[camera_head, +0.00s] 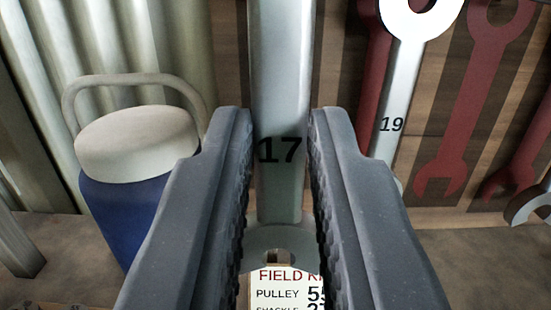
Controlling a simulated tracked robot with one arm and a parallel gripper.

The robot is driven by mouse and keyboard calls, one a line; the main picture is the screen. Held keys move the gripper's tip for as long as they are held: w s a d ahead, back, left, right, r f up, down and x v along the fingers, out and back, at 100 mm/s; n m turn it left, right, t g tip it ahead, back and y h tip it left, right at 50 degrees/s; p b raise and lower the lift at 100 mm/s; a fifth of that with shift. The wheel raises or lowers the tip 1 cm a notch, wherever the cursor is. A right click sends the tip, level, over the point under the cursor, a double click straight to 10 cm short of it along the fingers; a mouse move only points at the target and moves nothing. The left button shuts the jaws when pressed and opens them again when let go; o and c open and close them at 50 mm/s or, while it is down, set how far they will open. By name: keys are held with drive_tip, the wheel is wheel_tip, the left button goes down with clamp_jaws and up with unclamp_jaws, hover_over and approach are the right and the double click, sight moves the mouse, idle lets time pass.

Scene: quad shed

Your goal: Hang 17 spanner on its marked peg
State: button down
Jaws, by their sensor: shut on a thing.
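The 17 spanner (280,90) is a grey metal bar marked "17", held upright in the middle of the view. My gripper (280,145) is shut on its shank, with one dark ridged finger on each side of the number. The spanner's upper end runs out of the top of the picture. A grey rounded metal part shows at its lower end between my fingers. The wooden board (430,148) behind carries red painted spanner shapes (462,120). No bare peg for the 17 spanner can be made out.
A silver spanner marked "19" (391,125) hangs on the board to the right. A blue bottle with a cream lid (137,140) stands at left. A "FIELD" label card (283,292) is below. Another metal spanner end (527,205) is at the right edge.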

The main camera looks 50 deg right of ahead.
sight(279, 161)
drive_tip(key=shift+f+p+x, duration=0.2)
drive_tip(key=shift+p+x, duration=0.1)
drive_tip(key=shift+x, duration=0.65)
drive_tip(key=shift+f+p+x, duration=0.2)
drive_tip(key=shift+p+x, duration=0.1)
drive_tip(key=shift+x, duration=0.7)
drive_tip(key=shift+p+x, duration=0.3)
drive_tip(key=shift+x, duration=0.55)
drive_tip(key=shift+w+d, duration=0.1)
drive_tip(key=shift+w, duration=0.1)
drive_tip(key=shift+w+d+f+p, duration=0.35)
drive_tip(key=shift+d+f+p, duration=0.1)
drive_tip(key=shift+f, duration=0.2)
drive_tip(key=c, duration=1.3)
unclamp_jaws()
drive_tip(key=shift+s+a, duration=0.1)
